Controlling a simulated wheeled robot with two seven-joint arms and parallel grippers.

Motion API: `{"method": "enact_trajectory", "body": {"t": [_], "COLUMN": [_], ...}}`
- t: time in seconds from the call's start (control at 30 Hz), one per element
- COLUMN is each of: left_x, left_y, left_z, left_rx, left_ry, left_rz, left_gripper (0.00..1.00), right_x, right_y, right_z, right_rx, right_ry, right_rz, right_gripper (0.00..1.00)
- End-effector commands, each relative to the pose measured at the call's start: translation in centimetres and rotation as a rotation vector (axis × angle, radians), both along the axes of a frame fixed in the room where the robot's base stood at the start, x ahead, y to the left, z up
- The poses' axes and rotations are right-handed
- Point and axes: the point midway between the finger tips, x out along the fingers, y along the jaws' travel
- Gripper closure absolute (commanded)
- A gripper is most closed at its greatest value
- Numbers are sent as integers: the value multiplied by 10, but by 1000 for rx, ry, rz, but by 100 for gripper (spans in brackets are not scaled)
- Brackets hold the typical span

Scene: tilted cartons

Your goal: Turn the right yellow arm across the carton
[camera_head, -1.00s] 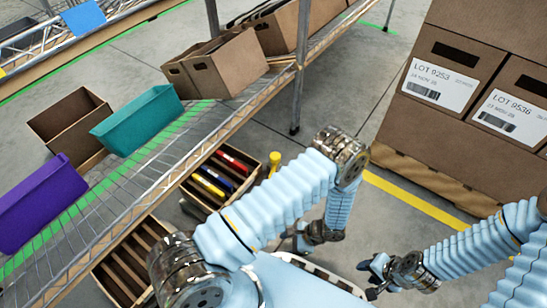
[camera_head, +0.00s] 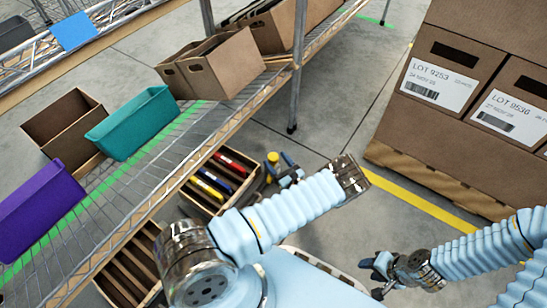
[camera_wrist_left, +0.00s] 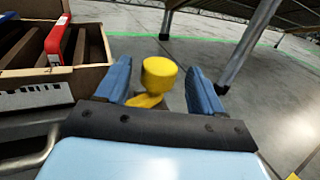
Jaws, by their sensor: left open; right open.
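The yellow arm (camera_wrist_left: 158,78) is a round yellow knob on a stem at the right side of the carton. In the left wrist view it stands between the two blue fingers of my left gripper (camera_wrist_left: 162,88), which is open around it. It also shows as a small yellow piece in the head view (camera_head: 273,157), beside my left gripper (camera_head: 282,167). The carton (camera_head: 203,208) holds several colored items upright in slots. Its near wall shows in the left wrist view (camera_wrist_left: 88,82). My right gripper (camera_head: 374,276) is open and empty at the lower right.
A wire shelf (camera_head: 150,170) with a green edge strip runs above the carton and bears a teal bin (camera_head: 130,125) and a purple bin (camera_head: 40,210). A shelf post (camera_head: 297,70) stands behind. Stacked labelled boxes (camera_head: 465,90) stand right. Open floor lies between.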

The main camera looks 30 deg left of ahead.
Motion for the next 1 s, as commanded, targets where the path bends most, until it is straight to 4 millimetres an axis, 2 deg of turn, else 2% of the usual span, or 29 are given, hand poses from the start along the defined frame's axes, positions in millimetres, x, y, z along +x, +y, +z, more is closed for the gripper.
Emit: {"method": "enact_trajectory", "body": {"t": [0.2, 0.53, 0.9, 1.0], "left_x": [11, 13, 12, 12], "left_y": [22, 25, 25, 25], "left_z": [0, 0, 0, 0], "left_rx": [-1, -2, -2, -2], "left_ry": [0, 1, 1, 1], "left_rz": [1, 1, 1, 1], "left_gripper": [32, 32, 89, 100], "right_x": [0, 0, 0, 0], "right_y": [0, 0, 0, 0], "right_z": [-2, -2, -2, -2], "right_rx": [1, 1, 1, 1], "right_ry": [1, 1, 1, 1], "right_rz": [0, 0, 0, 0], "right_gripper": [57, 57, 57, 57]}}
